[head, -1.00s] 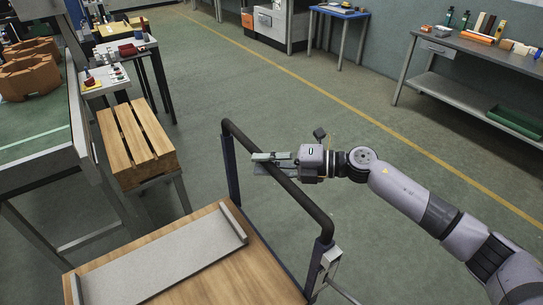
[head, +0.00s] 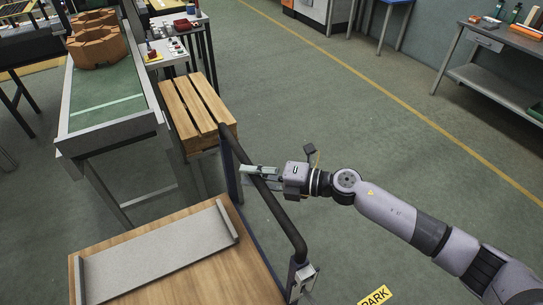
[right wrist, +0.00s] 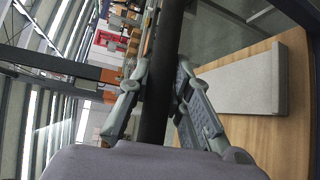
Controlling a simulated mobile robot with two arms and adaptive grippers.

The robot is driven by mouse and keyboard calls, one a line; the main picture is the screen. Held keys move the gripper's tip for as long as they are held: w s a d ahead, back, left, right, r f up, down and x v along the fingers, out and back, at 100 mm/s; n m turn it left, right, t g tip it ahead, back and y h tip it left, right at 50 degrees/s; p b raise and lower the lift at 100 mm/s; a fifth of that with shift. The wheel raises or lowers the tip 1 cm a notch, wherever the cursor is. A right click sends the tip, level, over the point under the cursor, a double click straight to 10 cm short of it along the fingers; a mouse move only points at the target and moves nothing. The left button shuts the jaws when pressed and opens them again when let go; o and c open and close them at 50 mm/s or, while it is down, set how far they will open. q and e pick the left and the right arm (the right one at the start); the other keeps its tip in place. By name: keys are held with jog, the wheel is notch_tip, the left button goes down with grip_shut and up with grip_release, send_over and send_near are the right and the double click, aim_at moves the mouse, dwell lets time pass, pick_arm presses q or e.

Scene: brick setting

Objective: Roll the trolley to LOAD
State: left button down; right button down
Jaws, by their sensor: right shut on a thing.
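The trolley (head: 170,290) has a wooden deck and a dark tubular handle (head: 286,222) along its right side. My right gripper (head: 262,173) is shut on the upper part of this handle. In the right wrist view the handle (right wrist: 163,60) runs between the two fingers of my right gripper (right wrist: 160,85). A yellow floor sign reading PARK (head: 373,296) lies to the right of the trolley, partly cut off by the bottom edge. No LOAD marking can be read. My left gripper is not in view.
A grey tray-like plate (head: 160,250) lies on the deck. A slatted wooden crate (head: 195,105) and a green-topped bench (head: 105,90) stand close beyond the trolley. A shelf bench (head: 500,80) stands far right. Open green floor with a yellow line lies between.

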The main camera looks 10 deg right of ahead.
aim_at(265, 189)
jog(key=a+p, duration=0.1)
jog(key=s+a+p, duration=0.1)
jog(key=a, duration=0.1)
jog(key=s+a, duration=0.1)
jog(key=a, duration=0.1)
jog(key=shift+s+a+p, duration=0.1)
jog(key=shift+a+p, duration=0.1)
jog(key=shift+p, duration=0.2)
jog(key=c, duration=1.4)
grip_release()
jog(key=shift+a, duration=0.1)
jog(key=shift+c, duration=0.2)
jog(key=v, duration=1.2)
